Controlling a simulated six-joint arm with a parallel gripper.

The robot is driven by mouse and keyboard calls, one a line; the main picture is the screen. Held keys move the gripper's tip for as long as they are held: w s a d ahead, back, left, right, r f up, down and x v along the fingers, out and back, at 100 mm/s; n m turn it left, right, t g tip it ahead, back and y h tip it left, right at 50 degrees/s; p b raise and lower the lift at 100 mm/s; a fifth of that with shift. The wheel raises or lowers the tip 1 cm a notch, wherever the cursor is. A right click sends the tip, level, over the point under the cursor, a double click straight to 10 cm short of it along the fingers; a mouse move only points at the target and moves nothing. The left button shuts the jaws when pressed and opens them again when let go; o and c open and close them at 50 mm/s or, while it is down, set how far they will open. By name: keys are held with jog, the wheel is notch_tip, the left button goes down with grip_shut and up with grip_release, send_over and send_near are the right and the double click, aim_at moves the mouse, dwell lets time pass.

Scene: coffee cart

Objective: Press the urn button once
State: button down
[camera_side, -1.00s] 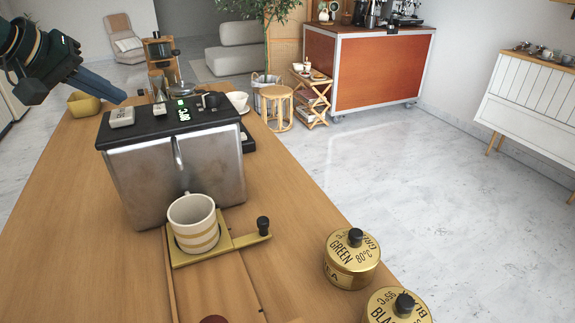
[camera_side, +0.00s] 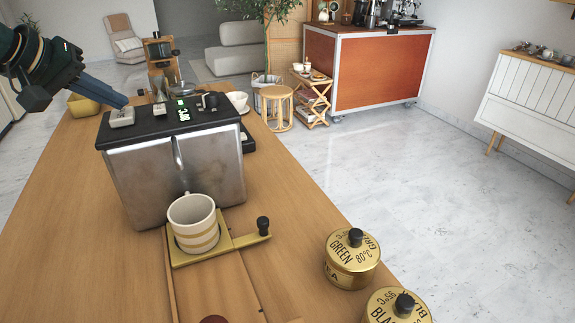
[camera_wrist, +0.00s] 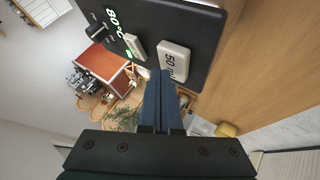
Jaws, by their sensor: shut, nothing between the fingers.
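The urn (camera_side: 180,172) is a metal box with a black top, a front spout and a lit green display (camera_side: 183,110). A large pale button (camera_side: 121,118) sits at the top's left corner; in the wrist view this button (camera_wrist: 174,62) bears a "50" marking. A smaller pale button (camera_side: 160,110) is beside it, also in the wrist view (camera_wrist: 135,47). My gripper (camera_side: 123,102) is shut and empty, its tips at the large button's back edge. In the wrist view its tips (camera_wrist: 159,74) are close beside that button. I cannot tell whether they touch it.
A striped cup (camera_side: 194,225) stands on a brass holder (camera_side: 245,241) below the spout. Two brass tea tins, one marked green (camera_side: 351,262), stand at front right. A black knob (camera_side: 209,101) and a glass-lidded pot are near the urn's back. The table's left side is clear.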

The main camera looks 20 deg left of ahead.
aim_at(117, 116)
jog(key=shift+f, duration=0.65)
dwell(0.3)
jog(key=shift+r, duration=1.05)
jog(key=shift+r, duration=2.55)
